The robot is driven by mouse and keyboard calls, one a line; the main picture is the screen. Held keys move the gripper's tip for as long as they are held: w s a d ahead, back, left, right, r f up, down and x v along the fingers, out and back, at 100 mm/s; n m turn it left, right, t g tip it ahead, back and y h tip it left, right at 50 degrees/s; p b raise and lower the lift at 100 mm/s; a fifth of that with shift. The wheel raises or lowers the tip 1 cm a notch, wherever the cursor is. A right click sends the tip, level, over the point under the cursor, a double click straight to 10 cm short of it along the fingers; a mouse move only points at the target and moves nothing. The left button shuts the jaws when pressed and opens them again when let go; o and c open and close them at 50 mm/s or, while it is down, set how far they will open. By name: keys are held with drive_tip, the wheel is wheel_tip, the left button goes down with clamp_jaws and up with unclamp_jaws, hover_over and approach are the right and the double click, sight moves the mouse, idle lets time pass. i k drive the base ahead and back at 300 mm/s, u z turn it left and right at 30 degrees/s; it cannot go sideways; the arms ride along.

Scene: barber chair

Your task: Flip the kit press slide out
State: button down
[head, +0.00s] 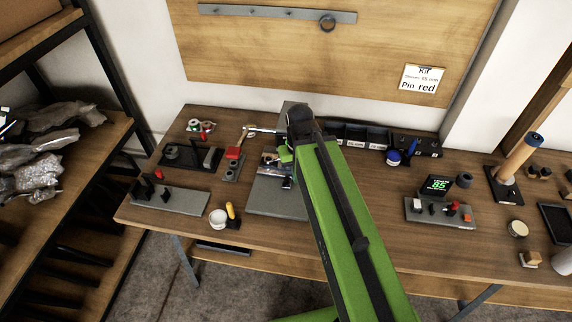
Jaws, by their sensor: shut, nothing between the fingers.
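The press, which I take to be the kit press, stands at the table's middle on a grey base plate (268,200). A silver lever (262,129) reaches left from its upper part. My green arm crosses in front from the lower right and hides much of the press. My gripper (284,173) is at the press, low over the back of the base plate, small and partly hidden by my arm. It is shut and empty. The slide cannot be told apart from the metal parts around my gripper; whether my gripper touches it is unclear.
Left of the press are a red-topped block (233,153), a grey fixture plate (170,199), and a white cup (218,219). Dark bins (352,133) stand behind. A display unit reading 85 (437,186) is at right. Bare table (260,235) lies in front.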

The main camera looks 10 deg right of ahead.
sight(274, 169)
drive_tip(key=u, duration=0.4)
drive_tip(key=k, duration=1.35)
drive_tip(key=u, duration=0.65)
drive_tip(key=i, duration=0.7)
drive_tip(key=u, duration=0.1)
